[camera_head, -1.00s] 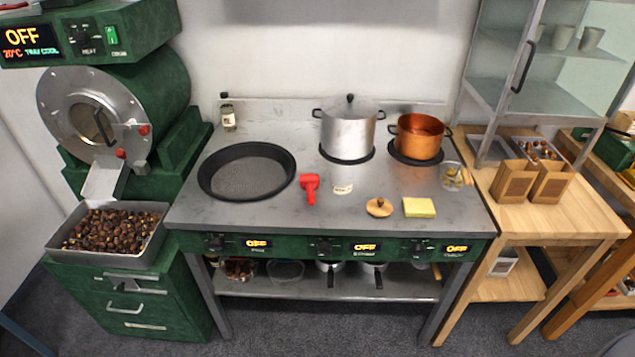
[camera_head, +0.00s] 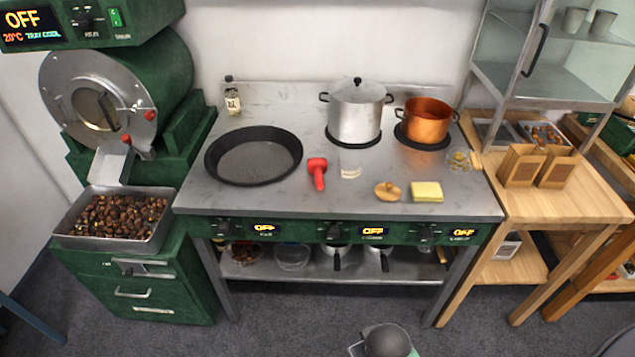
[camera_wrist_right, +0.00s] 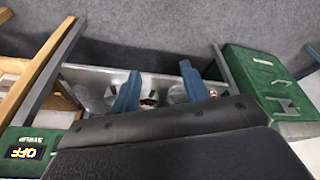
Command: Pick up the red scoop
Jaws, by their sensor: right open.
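The red scoop (camera_head: 317,173) lies on the grey metal stove top (camera_head: 345,205), right of the wide black pan and in front of the silver pot. Nothing touches it. My right gripper (camera_wrist_right: 160,90) shows in the right wrist view as two blue fingers set apart, empty, over the stove's lower shelf and the floor. The scoop does not show in that view. A rounded grey part of my arm shows at the bottom edge of the head view, well in front of the stove. My left gripper is not in view.
Around the scoop stand a black pan (camera_head: 254,155), a silver pot (camera_head: 355,112), a copper pot (camera_head: 427,125), a small white-labelled jar (camera_head: 351,172), a wooden lid (camera_head: 388,191) and a yellow pad (camera_head: 427,192). A chestnut tray (camera_head: 72,228) is at left. Paper bags (camera_head: 520,165) stand at right.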

